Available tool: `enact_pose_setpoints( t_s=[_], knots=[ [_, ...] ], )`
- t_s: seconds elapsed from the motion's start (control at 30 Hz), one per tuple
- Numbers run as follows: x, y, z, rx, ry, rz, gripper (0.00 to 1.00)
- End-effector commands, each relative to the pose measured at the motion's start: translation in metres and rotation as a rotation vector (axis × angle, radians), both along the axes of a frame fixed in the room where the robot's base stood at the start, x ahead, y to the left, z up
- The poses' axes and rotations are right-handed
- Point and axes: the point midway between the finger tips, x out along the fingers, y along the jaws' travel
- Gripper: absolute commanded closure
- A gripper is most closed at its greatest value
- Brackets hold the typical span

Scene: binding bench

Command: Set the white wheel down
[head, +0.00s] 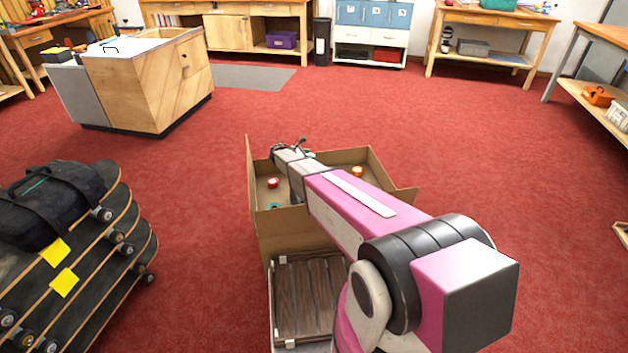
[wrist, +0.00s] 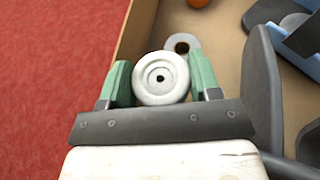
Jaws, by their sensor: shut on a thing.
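The white wheel (wrist: 162,88) is round with a dark centre hole and sits between the two green fingers of my gripper (wrist: 161,76). The fingers are shut on it from both sides. In the wrist view the wheel is over the left edge area of an open cardboard box (wrist: 134,28). I cannot tell how high it is above the box floor. In the head view the box (head: 285,232) stands ahead of me with my arm reaching over it. The wheel cannot be made out there.
In the box lie a red round piece (head: 273,183), an orange one (head: 357,171), a pale grey ring-shaped piece (wrist: 194,43) and a blue piece (wrist: 296,40). A brown slatted panel (head: 305,300) is nearer me. Stacked skateboards (head: 100,275) stand left. Red floor is open to the right.

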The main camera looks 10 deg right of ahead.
Motion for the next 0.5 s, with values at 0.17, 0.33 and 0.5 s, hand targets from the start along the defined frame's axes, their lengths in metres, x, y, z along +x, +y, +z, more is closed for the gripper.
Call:
enact_pose_setpoints(
  t_s=[0.17,0.33,0.5],
  knots=[
    [0.001,0.0,-0.032,0.0,0.001,0.0,0.66],
    [0.001,0.0,-0.045,0.0,0.0,0.0,0.66],
    [0.001,0.0,-0.068,0.0,0.001,0.0,0.66]
  ],
)
